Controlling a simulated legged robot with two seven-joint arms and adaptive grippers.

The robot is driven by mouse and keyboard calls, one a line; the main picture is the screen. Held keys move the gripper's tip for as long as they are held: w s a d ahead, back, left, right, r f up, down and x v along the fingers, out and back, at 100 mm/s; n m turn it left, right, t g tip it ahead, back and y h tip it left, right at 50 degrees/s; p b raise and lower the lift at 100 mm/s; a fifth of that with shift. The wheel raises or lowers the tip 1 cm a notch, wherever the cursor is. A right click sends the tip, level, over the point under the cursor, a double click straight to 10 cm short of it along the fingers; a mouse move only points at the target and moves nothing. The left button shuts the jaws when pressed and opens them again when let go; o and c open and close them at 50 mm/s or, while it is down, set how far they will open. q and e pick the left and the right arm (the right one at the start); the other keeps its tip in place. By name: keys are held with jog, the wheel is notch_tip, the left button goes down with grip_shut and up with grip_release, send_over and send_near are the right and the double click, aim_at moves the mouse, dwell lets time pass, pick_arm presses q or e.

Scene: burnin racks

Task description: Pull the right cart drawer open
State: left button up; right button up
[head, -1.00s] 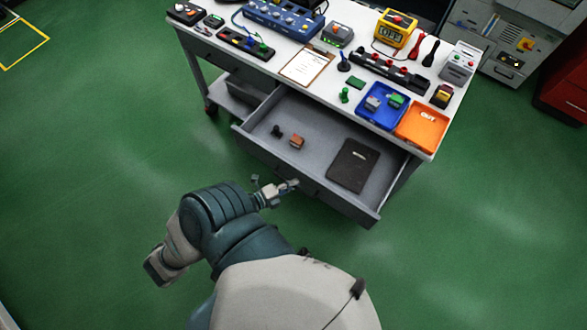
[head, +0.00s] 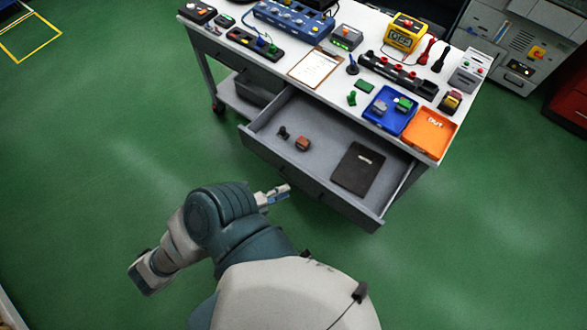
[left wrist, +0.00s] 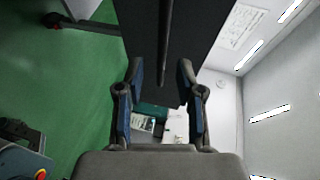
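The cart's right drawer (head: 325,150) stands pulled well out in the head view, its inside exposed. It holds a black notebook (head: 358,168), an orange-brown block (head: 302,144) and a small dark piece (head: 283,132). My left gripper (head: 285,190) is just in front of the drawer's front panel, near its middle. In the left wrist view the fingers (left wrist: 160,68) are spread with a gap between them. The dark panel with its long handle bar (left wrist: 165,45) lies beyond the fingertips, and nothing is gripped. My right gripper is not in view.
The white cart top (head: 275,72) carries a clipboard (head: 315,67), a blue tray (head: 388,110), an orange tray (head: 429,133) and several instruments. Grey cabinets (head: 510,45) stand at the back right. Green floor around the cart is clear.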

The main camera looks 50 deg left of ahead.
pick_arm(q)
jog(key=v, duration=0.6)
jog(key=shift+f, duration=0.1)
jog(key=shift+w, duration=0.1)
